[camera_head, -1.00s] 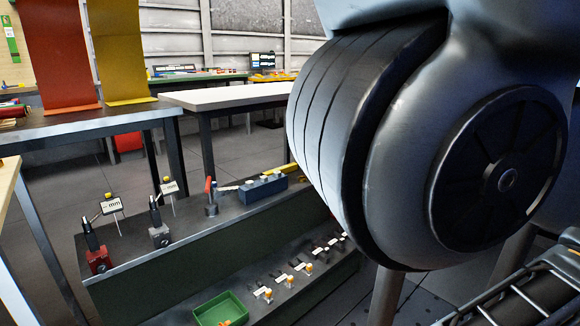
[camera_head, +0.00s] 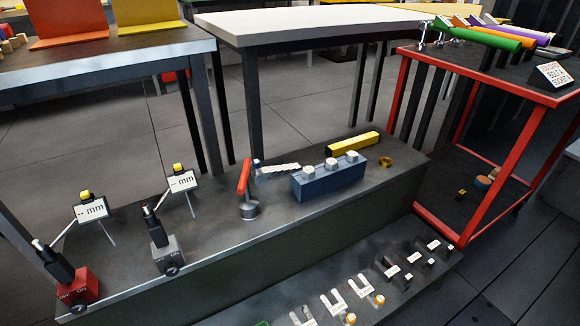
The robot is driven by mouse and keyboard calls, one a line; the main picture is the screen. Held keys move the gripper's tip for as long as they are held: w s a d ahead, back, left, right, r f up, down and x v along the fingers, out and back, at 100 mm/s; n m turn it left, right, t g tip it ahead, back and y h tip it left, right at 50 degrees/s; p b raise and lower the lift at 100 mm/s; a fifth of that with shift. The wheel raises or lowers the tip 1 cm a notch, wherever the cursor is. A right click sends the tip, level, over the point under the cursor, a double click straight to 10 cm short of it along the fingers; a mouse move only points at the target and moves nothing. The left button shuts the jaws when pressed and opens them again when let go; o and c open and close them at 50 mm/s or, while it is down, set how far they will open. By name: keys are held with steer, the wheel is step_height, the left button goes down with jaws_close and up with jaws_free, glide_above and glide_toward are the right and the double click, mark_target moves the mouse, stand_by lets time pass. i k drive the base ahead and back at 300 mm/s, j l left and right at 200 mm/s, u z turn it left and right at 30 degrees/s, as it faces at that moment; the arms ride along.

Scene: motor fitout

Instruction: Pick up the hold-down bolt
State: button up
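No bolt is labelled as the hold-down bolt at a size I can read. A blue block (camera_head: 328,182) on the upper step of the dark bench carries three pale, hex-like heads (camera_head: 331,164) on top, which look like bolt heads. Whether one of them is the hold-down bolt I cannot tell. Small dark upright pieces (camera_head: 408,276) stand beside white tags on the lower step, too small to identify. My gripper is not in view.
The bench's upper step (camera_head: 225,230) also holds two dial gauges on a red base (camera_head: 78,291) and a grey base (camera_head: 168,259), a red-handled tool (camera_head: 245,178) and a yellow bar (camera_head: 352,143). A red-framed cart (camera_head: 468,85) stands right. Pale U-shaped pieces (camera_head: 333,302) lie on the lower step.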

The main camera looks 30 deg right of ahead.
mark_target(352, 157)
steer(key=z, duration=0.65)
steer(key=u, duration=0.45)
steer(key=j+u, duration=0.1)
steer(key=u, duration=0.8)
steer(key=i+u, duration=0.1)
steer(key=u, duration=1.3)
steer(key=j+u, duration=0.1)
steer(key=u, duration=0.8)
steer(key=i+u, duration=0.1)
steer(key=u, duration=0.4)
steer(key=i+j+u, duration=0.1)
steer(key=u, duration=0.8)
steer(key=i+u, duration=0.1)
steer(key=u, duration=0.35)
steer(key=k, duration=0.25)
steer(key=k+z, duration=0.2)
steer(key=z, duration=0.25)
steer(key=k+l+z, duration=0.1)
steer(key=z, duration=0.35)
steer(key=k+z, duration=0.1)
steer(key=z, duration=2)
